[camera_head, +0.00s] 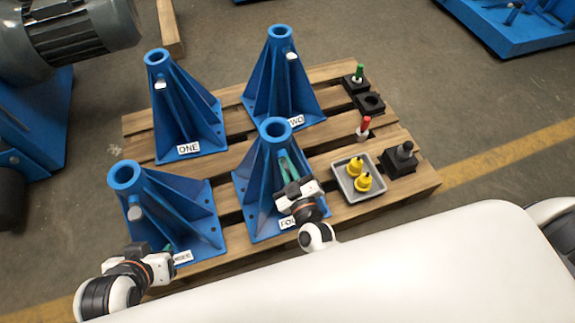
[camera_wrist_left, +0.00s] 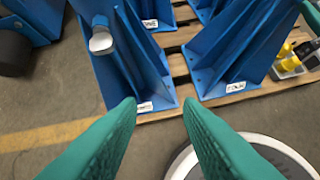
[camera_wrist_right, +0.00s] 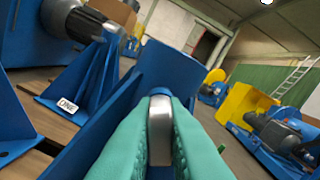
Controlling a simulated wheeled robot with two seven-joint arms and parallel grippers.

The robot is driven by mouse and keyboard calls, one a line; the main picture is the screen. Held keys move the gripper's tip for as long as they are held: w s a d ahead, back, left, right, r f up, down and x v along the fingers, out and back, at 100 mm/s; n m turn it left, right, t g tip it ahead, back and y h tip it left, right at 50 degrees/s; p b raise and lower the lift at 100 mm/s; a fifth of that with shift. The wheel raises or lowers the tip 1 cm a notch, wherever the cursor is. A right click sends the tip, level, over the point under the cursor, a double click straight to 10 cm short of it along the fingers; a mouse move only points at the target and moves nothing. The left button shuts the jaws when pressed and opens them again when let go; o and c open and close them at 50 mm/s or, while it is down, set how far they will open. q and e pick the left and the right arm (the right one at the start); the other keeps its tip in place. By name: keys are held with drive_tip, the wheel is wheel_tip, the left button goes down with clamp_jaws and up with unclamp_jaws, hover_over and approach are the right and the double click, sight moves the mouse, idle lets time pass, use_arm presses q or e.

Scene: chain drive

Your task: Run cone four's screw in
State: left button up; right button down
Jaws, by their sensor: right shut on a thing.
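Cone four (camera_head: 253,178) is the blue ribbed stand at the front right of the pallet, its label partly covered by my right arm. My right gripper (camera_head: 286,162) reaches up against its upper front side. In the right wrist view the green fingers (camera_wrist_right: 158,115) are shut on a silver cylindrical screw head (camera_wrist_right: 159,132) in front of the blue cone (camera_wrist_right: 168,68). The screw's shank and depth are hidden. My left gripper (camera_head: 176,251) is low in front of cone three (camera_head: 180,208); in the left wrist view its fingers (camera_wrist_left: 158,105) are apart and empty.
Cones one (camera_head: 185,112) and two (camera_head: 285,90) stand behind, with silver screw heads. On the pallet's right are a grey tray (camera_head: 343,186) with two yellow pieces, a red-handled piece (camera_head: 365,125), a green-topped piece (camera_head: 359,72) and black blocks (camera_head: 399,163). A grey motor (camera_head: 75,35) stands far left.

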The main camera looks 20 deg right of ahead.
drive_tip(key=shift+r+m+p, duration=0.1)
drive_tip(key=shift+m+p, duration=0.45)
drive_tip(key=shift+m, duration=1.05)
drive_tip(key=m+p, duration=0.1)
drive_tip(key=m, duration=0.4)
drive_tip(key=shift+p, duration=0.3)
drive_tip(key=m, duration=0.5)
drive_tip(key=shift+d+f+m, duration=0.1)
drive_tip(key=shift+f+m, duration=0.1)
drive_tip(key=shift+m, duration=0.2)
drive_tip(key=m, duration=0.4)
drive_tip(key=shift+m, duration=0.3)
use_arm(q)
drive_tip(key=shift+s+a+f+g+y+b, duration=0.15)
drive_tip(key=shift+s+a+g+b, duration=0.1)
drive_tip(key=shift+s+g, duration=0.4)
drive_tip(key=shift+s+a+f+g+y+b, duration=0.1)
drive_tip(key=shift+s+a+g+b, duration=0.2)
drive_tip(key=shift+s, duration=0.7)
drive_tip(key=shift+s+a+f+g+y+b, duration=0.2)
drive_tip(key=shift+s+g, duration=0.35)
drive_tip(key=shift+s, duration=0.25)
use_arm(e)
drive_tip(key=shift+f+m, duration=0.15)
drive_tip(key=shift+m, duration=2.15)
drive_tip(key=c, duration=1.5)
unclamp_jaws()
drive_tip(key=shift+d, duration=0.1)
